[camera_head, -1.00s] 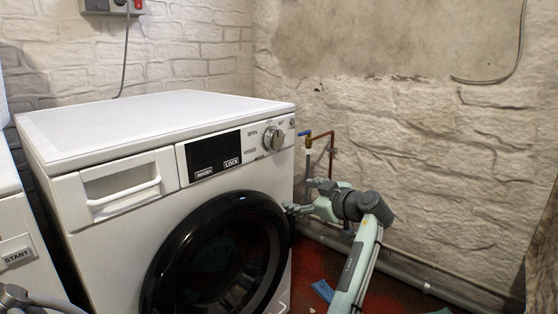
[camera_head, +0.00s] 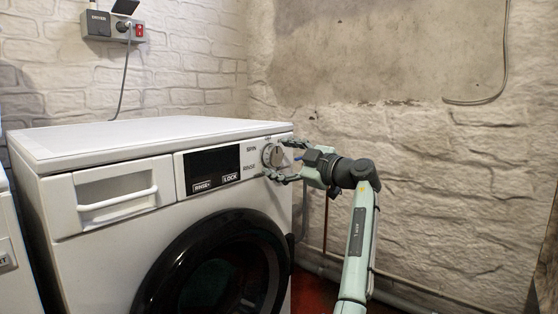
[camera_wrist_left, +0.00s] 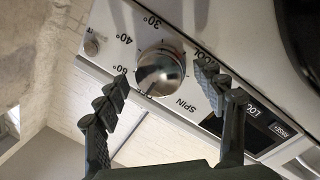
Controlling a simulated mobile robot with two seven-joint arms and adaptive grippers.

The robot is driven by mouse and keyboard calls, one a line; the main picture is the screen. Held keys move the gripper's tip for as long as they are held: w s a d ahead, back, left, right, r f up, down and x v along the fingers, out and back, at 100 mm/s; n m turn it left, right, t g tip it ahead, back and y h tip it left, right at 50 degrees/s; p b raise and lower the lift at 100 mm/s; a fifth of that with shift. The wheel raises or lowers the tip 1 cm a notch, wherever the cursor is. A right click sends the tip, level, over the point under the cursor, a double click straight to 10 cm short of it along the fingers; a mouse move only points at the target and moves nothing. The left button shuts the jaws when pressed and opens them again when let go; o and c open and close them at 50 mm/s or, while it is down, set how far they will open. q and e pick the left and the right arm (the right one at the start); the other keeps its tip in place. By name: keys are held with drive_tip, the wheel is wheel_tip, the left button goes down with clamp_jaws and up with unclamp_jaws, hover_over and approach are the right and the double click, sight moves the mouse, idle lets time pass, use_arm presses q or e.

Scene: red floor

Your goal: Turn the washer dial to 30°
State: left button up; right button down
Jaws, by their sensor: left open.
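The white washer (camera_head: 95,195) stands at the left, with its silver round dial (camera_head: 273,155) at the upper right of the front panel. My left gripper (camera_head: 277,160) is open in front of the dial, one finger above and one below it in the head view. In the wrist view the dial (camera_wrist_left: 160,72) shows between the tips of my open left gripper (camera_wrist_left: 165,88), with clear space visible on both sides. Labels 30°, 40°, 60° and SPIN are printed around it. Its exact setting is hard to read. My right gripper is not in view.
The black round door (camera_head: 160,270) is below the panel, and a drawer (camera_head: 110,198) is at its left. A brick wall (camera_head: 430,190) with pipes (camera_head: 400,292) along its base is behind my arm. A socket box (camera_head: 113,27) hangs on the left wall.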

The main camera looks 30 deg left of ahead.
use_arm(q)
drive_tip(key=shift+a, duration=0.2)
drive_tip(key=shift+c, duration=0.4)
drive_tip(key=c, duration=1.1)
